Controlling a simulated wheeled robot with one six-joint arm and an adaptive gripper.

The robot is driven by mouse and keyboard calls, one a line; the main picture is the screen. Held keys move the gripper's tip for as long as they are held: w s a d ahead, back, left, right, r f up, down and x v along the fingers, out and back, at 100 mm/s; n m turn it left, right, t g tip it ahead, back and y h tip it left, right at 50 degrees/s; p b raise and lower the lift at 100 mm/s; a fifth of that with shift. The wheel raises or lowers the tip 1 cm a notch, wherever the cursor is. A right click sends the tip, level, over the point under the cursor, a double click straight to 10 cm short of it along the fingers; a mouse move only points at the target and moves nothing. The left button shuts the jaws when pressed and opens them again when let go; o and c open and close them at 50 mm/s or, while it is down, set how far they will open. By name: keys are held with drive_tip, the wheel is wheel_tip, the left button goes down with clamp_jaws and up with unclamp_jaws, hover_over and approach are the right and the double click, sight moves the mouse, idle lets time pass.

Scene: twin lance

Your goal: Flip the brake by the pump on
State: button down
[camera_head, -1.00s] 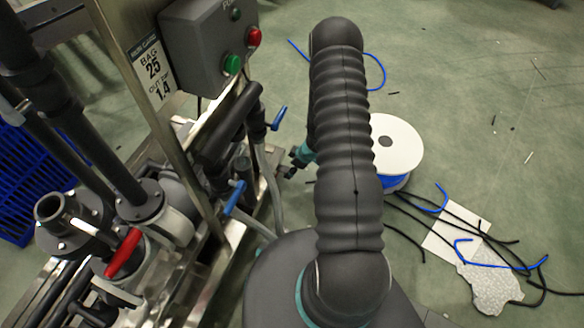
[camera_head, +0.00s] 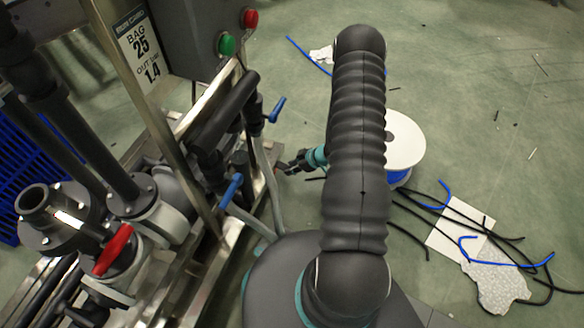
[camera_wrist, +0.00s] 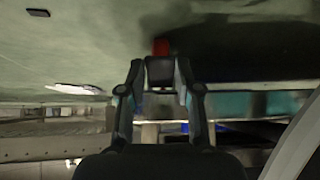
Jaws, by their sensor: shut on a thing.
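In the wrist view my gripper (camera_wrist: 160,76) has its two fingers on either side of a small dark block (camera_wrist: 160,70) with a red end (camera_wrist: 161,47), shut on it. I cannot tell for sure that this is the brake, or which way it is set. In the head view my gripper (camera_head: 293,166) is low beside the right edge of the pump skid (camera_head: 271,190), and the thing between its fingers is too small to make out. My arm hides part of that area.
The pump skid carries black pipes, a red valve handle (camera_head: 112,249), blue valve handles (camera_head: 231,191) (camera_head: 277,109) and a control box with green (camera_head: 226,45) and red (camera_head: 250,18) buttons. A white spool (camera_head: 403,141) and loose cables (camera_head: 470,230) lie right of my arm. Floor farther right is mostly clear.

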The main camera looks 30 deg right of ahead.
drive_tip(key=shift+f+t+y+b, duration=0.6)
drive_tip(key=shift+f+b, duration=0.05)
drive_tip(key=shift+a, duration=0.1)
drive_tip(key=c, duration=0.8)
unclamp_jaws()
